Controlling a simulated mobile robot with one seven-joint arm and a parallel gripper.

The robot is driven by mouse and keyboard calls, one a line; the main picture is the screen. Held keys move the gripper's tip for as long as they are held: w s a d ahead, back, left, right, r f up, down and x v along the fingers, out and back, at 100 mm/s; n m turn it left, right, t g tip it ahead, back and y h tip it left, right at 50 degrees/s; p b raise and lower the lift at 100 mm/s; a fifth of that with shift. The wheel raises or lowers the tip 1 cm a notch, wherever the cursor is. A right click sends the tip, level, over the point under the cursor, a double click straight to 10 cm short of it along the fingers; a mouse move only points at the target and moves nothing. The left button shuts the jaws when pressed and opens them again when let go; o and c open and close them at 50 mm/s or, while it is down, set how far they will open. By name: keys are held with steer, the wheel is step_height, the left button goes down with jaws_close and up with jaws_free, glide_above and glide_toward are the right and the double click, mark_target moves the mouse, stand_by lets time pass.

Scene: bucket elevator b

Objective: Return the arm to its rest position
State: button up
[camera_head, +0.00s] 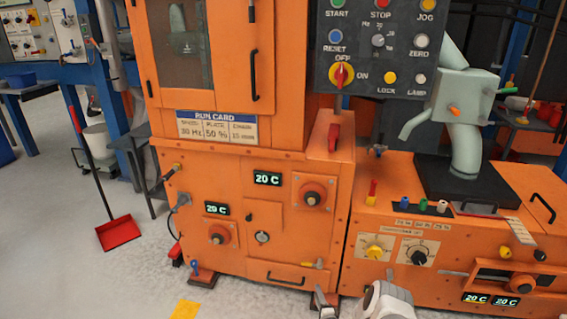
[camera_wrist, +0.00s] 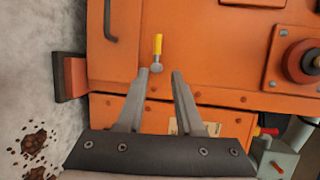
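My gripper (camera_head: 326,298) is low in front of the orange cabinet (camera_head: 255,235) in the head view, at the bottom edge, with part of my white arm beside it. In the wrist view my gripper (camera_wrist: 164,71) has its two grey fingers apart with nothing held between them. A small lever with a yellow handle (camera_wrist: 158,46) is on the orange panel just beyond the fingertips. It appears clear of them, but the exact gap cannot be told.
The orange machine (camera_head: 440,240) with knobs and displays stands at right, close to my arm. A dark control panel (camera_head: 376,48) is above. A red dustpan (camera_head: 118,232) stands at left. The grey floor (camera_head: 95,285) at front left is mostly open, with a yellow patch (camera_head: 185,309).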

steer(key=w+r+n+g, duration=0.2)
steer(key=w+r+n, duration=0.25)
steer(key=r, duration=0.95)
steer(key=w+r+n+g, duration=0.2)
steer(key=w+r+n, duration=0.3)
steer(key=r, duration=0.8)
step_height(320, 180, up, 11)
steer(key=s+g, duration=0.1)
steer(key=s, duration=0.2)
steer(key=s+r+n+g+h, duration=0.25)
steer(key=s+r+n, duration=0.25)
steer(key=s+r, duration=1.25)
steer(key=s+a+r+n+g, duration=0.1)
steer(key=s+n, duration=0.1)
steer(key=s, duration=1.2)
steer(key=s+a+r+n+g, duration=0.1)
steer(key=s+a+g, duration=0.1)
steer(key=s, duration=1.2)
step_height(320, 180, up, 28)
steer(key=p, duration=2.8)
steer(key=shift+w+d+r+y+p, duration=0.25)
steer(key=shift+w+y+p, duration=0.05)
steer(key=shift+y, duration=0.15)
